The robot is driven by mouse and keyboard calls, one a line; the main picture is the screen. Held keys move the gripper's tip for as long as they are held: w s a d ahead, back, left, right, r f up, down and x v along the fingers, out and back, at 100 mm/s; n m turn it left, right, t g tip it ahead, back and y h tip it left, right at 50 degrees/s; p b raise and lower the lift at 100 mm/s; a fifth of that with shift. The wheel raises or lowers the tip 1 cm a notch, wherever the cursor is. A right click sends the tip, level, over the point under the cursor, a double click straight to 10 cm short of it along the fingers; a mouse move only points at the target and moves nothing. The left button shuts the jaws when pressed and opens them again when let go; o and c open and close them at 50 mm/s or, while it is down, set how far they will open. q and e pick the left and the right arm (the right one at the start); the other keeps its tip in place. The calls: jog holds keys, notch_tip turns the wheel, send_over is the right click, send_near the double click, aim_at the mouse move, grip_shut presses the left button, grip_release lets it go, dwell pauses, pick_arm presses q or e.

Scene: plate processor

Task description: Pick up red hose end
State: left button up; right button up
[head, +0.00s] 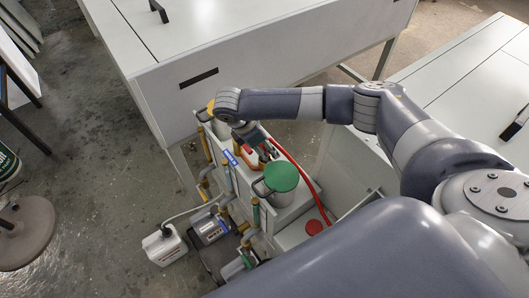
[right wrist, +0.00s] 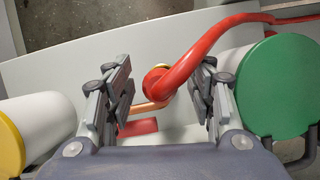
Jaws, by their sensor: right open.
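The red hose (head: 300,175) runs beside the green-lidded container and up toward my right gripper in the head view. In the right wrist view the red hose (right wrist: 205,45) curves down between my open fingers, ending near a copper-coloured piece and a yellowish ring. My right gripper (right wrist: 163,85) is open, with one finger on each side of the hose end; I cannot tell whether either touches it. In the head view the right gripper (head: 254,138) is small and partly hidden by its wrist. My left gripper is not in view.
A container with a green lid (head: 282,177) stands close by; its green lid (right wrist: 270,85) is right of the fingers. A yellow-capped container (right wrist: 10,145) is at left. A white cabinet (head: 235,70) stands behind. A white jug (head: 164,246) is on the floor.

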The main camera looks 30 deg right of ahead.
jog(key=c, duration=0.4)
grip_shut()
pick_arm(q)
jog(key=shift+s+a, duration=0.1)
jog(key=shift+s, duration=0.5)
